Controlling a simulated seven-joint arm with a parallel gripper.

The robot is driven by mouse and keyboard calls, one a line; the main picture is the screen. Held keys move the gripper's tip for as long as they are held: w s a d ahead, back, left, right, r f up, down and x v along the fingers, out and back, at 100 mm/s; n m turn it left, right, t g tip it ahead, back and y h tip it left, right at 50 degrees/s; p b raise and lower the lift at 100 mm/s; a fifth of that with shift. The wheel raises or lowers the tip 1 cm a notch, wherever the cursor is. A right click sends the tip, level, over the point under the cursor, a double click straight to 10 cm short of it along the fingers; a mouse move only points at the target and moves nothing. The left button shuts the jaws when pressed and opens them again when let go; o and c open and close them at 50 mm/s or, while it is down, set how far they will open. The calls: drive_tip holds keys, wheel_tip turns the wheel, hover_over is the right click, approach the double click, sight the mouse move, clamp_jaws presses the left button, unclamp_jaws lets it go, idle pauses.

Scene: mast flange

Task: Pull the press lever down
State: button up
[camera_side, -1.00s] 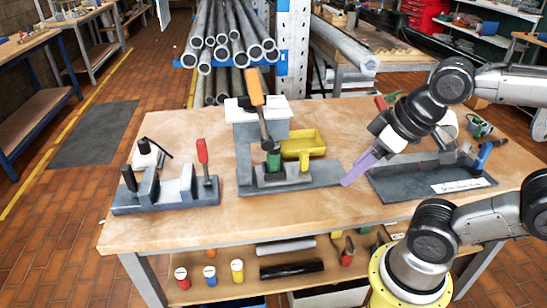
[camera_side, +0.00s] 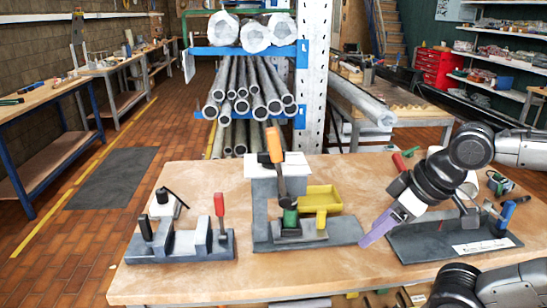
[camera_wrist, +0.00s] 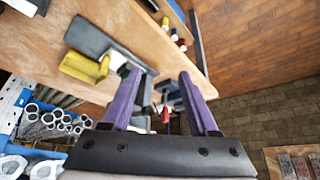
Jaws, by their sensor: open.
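The press stands mid-bench in the side view, with a grey base (camera_side: 340,232), a white top block and a green cylinder. Its lever (camera_side: 274,146) has an orange handle and points up, leaning slightly left. A yellow tray (camera_side: 321,199) is on the press's right side. My gripper (camera_side: 367,239) has purple fingers and is right of the press, near the base's right end and apart from the lever. The wrist view shows the fingers (camera_wrist: 160,76) spread with nothing held. That view also shows the yellow tray (camera_wrist: 82,68); I cannot make out the lever there.
A grey clamp fixture (camera_side: 190,245) with a red handle (camera_side: 219,204) stands left of the press. A labelled grey fixture (camera_side: 440,240) stands to the right, close to my gripper. Pipes (camera_side: 250,95) fill a rack behind the bench.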

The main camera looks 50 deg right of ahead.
drive_tip(key=shift+c, duration=0.2)
idle(0.3)
drive_tip(key=shift+c, duration=1.1)
drive_tip(key=shift+w+d, duration=0.1)
drive_tip(key=shift+w, duration=0.05)
drive_tip(key=shift+c, duration=1.2)
drive_tip(key=w+d+n+g+h, duration=0.2)
drive_tip(key=w+g+h, duration=0.1)
drive_tip(key=shift+w+r+n, duration=0.15)
drive_tip(key=shift+r+n, duration=0.05)
drive_tip(key=shift+n, duration=0.1)
clamp_jaws()
drive_tip(key=n+t+h, duration=0.3)
drive_tip(key=n+h, duration=0.1)
drive_tip(key=h, duration=0.6)
approach(277, 168)
drive_tip(key=d, duration=0.3)
drive_tip(key=w+a+n+t+h, duration=0.2)
drive_tip(key=w+a+t+h, duration=0.15)
drive_tip(key=a, duration=0.65)
drive_tip(key=w+d+r, duration=0.2)
drive_tip(key=d, duration=0.9)
drive_tip(key=shift+d+y, duration=0.35)
drive_tip(key=shift+d, duration=0.05)
